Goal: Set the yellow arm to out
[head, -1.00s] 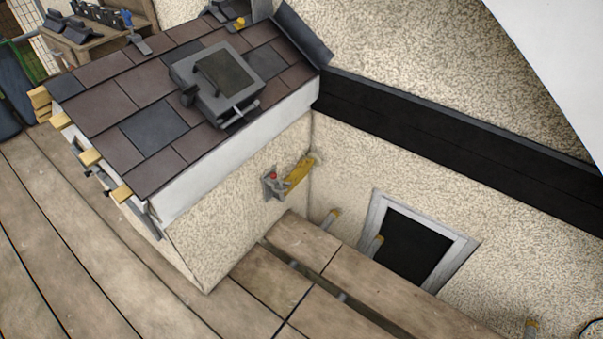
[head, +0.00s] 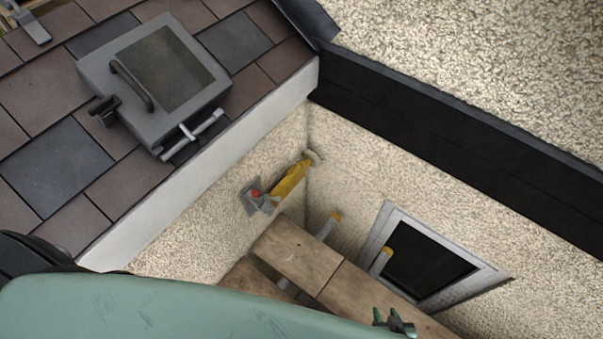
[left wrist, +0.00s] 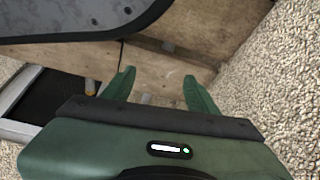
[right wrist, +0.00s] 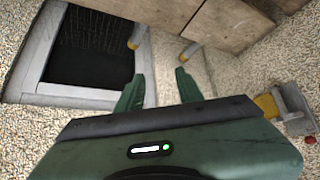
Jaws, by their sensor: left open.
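The yellow arm (head: 291,180) is on the pebbled wall below the roof edge and slants up towards the inner corner. Its grey bracket (head: 266,205) with a red knob (head: 255,195) is at its lower left end. In the right wrist view the yellow arm (right wrist: 267,106) shows in part at the right, with the bracket (right wrist: 297,122) and red knob. My right gripper (right wrist: 158,86) is open and empty, apart from the yellow arm; its fingertips also show low in the head view (head: 391,321). My left gripper (left wrist: 158,88) is open and empty over planks.
A framed dark window (head: 428,262) is in the wall to the right. Wooden planks (head: 298,250) lie below, with yellow-capped stubs (head: 330,225) near the wall. A roof hatch (head: 160,85) with a handle sits on the tiles. A large green part of mine covers the lower left.

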